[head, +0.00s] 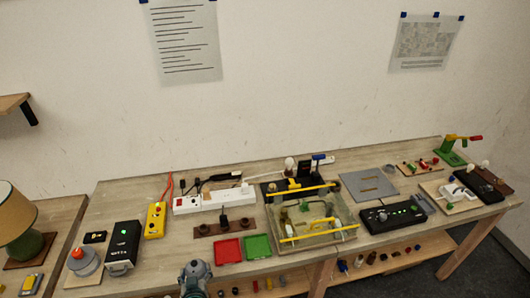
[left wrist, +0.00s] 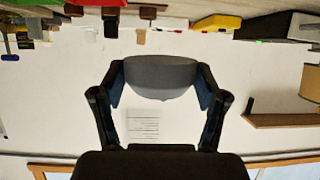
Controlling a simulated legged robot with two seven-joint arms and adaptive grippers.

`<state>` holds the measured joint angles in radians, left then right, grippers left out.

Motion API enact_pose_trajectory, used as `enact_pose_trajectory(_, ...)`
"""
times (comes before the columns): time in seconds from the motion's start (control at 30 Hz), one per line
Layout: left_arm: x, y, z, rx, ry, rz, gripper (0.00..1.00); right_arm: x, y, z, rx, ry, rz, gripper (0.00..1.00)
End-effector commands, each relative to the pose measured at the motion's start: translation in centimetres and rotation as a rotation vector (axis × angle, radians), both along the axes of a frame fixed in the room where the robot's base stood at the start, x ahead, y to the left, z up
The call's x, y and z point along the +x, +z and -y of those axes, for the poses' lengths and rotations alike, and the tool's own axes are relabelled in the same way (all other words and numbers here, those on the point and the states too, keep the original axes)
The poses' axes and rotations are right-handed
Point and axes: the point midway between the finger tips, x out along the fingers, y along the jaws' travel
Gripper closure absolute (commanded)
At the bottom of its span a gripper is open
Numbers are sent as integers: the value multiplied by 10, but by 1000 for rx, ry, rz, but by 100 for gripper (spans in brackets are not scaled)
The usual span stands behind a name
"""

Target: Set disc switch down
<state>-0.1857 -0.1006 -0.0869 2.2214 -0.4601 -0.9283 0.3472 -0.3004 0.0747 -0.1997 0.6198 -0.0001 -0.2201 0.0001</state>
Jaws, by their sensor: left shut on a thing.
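My left gripper (left wrist: 160,88) is shut on a round grey disc, which I take to be the disc switch (left wrist: 160,78). It sits between the two fingertips in the left wrist view, with its rounded side showing. In the head view my left gripper (head: 195,272) is at the bottom edge, in front of the table's near edge and left of the red tray. The disc is hard to make out there. My right gripper is not in view.
On the table (head: 185,238) stand a grey round base with an orange knob (head: 78,254), a black box (head: 122,245), a red tray (head: 228,251), a green tray (head: 257,246) and a clear bin with yellow handles (head: 310,219). Bare wood shows behind my left gripper.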

Motion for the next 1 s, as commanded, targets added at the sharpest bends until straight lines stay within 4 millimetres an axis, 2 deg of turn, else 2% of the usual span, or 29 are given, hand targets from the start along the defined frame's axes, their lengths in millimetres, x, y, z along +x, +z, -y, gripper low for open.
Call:
enact_pose_trajectory(0.1, 5, 24, 20, 11, -143, 12, 69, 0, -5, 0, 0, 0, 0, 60)
enact_pose_trajectory(0.23, 5, 41, 38, 29, -258, 22, 69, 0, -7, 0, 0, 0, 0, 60)
enact_pose_trajectory(0.37, 5, 46, 44, 32, -296, 23, 69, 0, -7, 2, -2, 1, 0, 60)
enact_pose_trajectory(0.6, 5, 44, 43, 30, -289, 21, 69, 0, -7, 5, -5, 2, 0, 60)
enact_pose_trajectory(0.77, 5, 24, 24, 10, -163, 4, 69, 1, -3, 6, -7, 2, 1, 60)
enact_pose_trajectory(0.9, -3, -8, -4, -2, 36, -8, 69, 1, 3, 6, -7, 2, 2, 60)
enact_pose_trajectory(1.0, -12, -28, -18, 6, 146, -4, 69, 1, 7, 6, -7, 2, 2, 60)
